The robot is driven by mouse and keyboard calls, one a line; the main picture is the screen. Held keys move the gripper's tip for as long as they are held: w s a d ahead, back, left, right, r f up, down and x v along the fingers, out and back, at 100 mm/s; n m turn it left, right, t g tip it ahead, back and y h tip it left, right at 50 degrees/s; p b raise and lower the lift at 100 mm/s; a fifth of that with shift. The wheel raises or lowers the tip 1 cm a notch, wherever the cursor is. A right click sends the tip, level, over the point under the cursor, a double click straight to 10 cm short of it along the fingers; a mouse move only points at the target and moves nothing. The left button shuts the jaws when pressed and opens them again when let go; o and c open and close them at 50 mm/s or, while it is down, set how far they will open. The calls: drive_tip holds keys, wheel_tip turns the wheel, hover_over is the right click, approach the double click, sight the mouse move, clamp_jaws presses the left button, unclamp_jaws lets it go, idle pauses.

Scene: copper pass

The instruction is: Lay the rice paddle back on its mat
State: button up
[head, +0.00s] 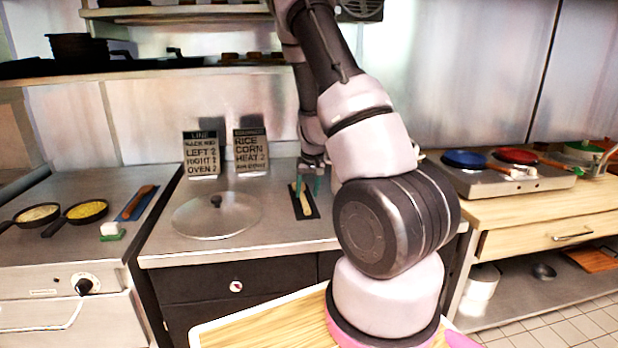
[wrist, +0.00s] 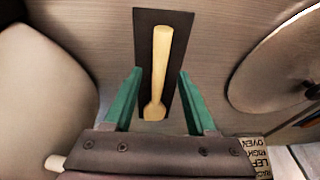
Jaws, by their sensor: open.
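The pale wooden rice paddle (wrist: 159,65) lies lengthwise over its narrow dark mat (wrist: 183,32) and appears to rest on it, slightly askew. In the head view the paddle (head: 305,204) and mat (head: 313,212) are on the steel counter, right of the round lid. My gripper (wrist: 160,72) is open, with one green finger on each side of the paddle and gaps visible between. In the head view my gripper (head: 308,182) is over the far end of the mat. The paddle's end nearest my gripper's palm is partly close to the palm edge.
A round metal lid (head: 217,215) lies left of the mat. Two sign cards (head: 201,155) (head: 251,152) stand behind it. Two pans (head: 82,211) (head: 35,214) sit on the left. A burner unit (head: 500,178) stands at right. Counter between lid and mat is clear.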

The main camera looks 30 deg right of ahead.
drive_tip(key=s+a+r+t+y, duration=0.1)
drive_tip(key=s+a+r, duration=0.2)
drive_tip(key=r, duration=0.5)
drive_tip(key=s+a+r+y, duration=0.1)
drive_tip(key=s+a+r, duration=0.25)
drive_tip(key=r, duration=0.45)
drive_tip(key=s+a+r+t+y, duration=0.1)
drive_tip(key=s+a+r, duration=0.25)
drive_tip(key=r, duration=0.55)
drive_tip(key=s+a+r+t, duration=0.1)
drive_tip(key=s+a+r, duration=0.1)
drive_tip(key=s+r, duration=0.3)
drive_tip(key=s+a+r+t, duration=0.1)
drive_tip(key=s+a+r, duration=0.2)
drive_tip(key=s, duration=0.8)
drive_tip(key=shift+a+r+m+h, duration=0.2)
drive_tip(key=shift+r+m+h, duration=0.2)
drive_tip(key=shift+r, duration=0.45)
